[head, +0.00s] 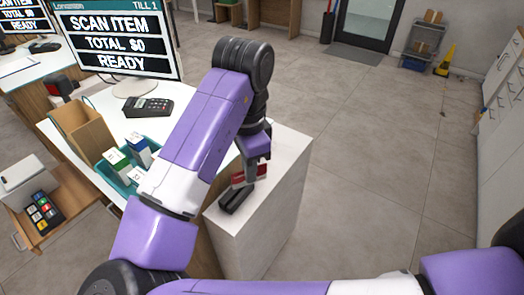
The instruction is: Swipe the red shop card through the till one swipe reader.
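The red shop card (239,181), red with a pale part, is at the lower end of my gripper (252,178). My gripper points down and appears shut on the card. The till one screen (115,40) reads SCAN ITEM, TOTAL $0, READY.
A black card terminal (148,107) stands below the screen. A brown paper bag (83,127) and a teal basket (118,181) with several boxes are left of my arm.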

